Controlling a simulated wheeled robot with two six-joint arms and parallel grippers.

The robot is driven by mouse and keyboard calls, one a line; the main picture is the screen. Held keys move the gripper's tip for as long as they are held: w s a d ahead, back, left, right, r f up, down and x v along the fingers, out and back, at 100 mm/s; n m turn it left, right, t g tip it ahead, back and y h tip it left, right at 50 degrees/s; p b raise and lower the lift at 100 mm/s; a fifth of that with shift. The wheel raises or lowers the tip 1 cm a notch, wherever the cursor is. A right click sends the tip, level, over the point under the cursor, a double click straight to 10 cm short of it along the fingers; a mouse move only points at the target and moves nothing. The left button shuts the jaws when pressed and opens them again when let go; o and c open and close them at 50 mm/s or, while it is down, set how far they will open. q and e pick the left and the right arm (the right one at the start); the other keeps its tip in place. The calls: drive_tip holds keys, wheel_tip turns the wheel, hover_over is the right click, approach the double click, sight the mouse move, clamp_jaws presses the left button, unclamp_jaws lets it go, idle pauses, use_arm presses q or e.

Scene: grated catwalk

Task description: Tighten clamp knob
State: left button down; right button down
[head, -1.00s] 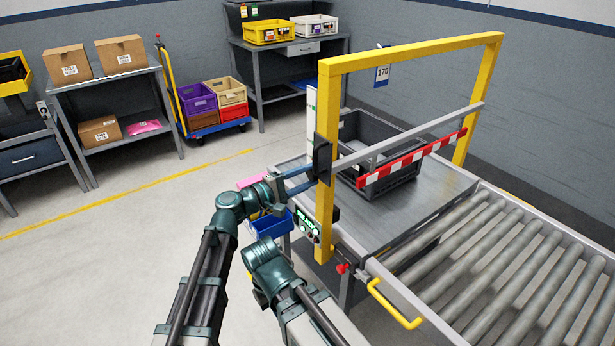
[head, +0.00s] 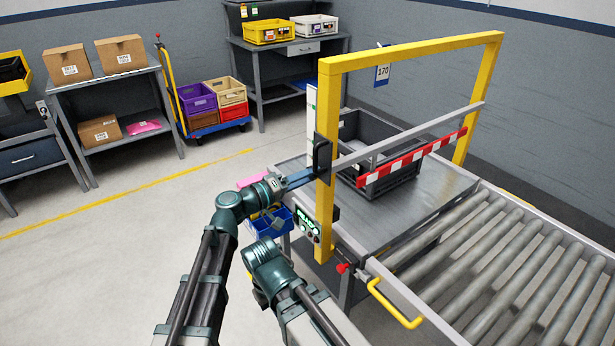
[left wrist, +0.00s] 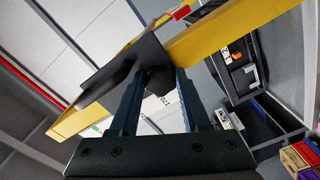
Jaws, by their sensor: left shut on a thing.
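A yellow gantry frame (head: 328,110) stands over the table, with a black bracket plate (head: 322,157) on its near left post. My left gripper (head: 308,178) reaches this post from the left, its blue-grey fingers close together at the plate. In the left wrist view the two fingers (left wrist: 155,95) are shut on a small dark knob (left wrist: 157,79) beside the black plate (left wrist: 122,70). The knob is mostly hidden by the fingers and in shadow. My right arm shows at the bottom centre, but its gripper is not visible.
A grey crate (head: 398,185) sits on the metal table under a red-and-white bar (head: 412,157). Rollers (head: 500,250) extend to the right. A button box (head: 306,224) and blue bin (head: 270,221) are close below my left gripper. Open floor lies left.

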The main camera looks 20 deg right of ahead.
idle(0.4)
use_arm(q)
drive_tip(key=shift+c, duration=1.9)
unclamp_jaws()
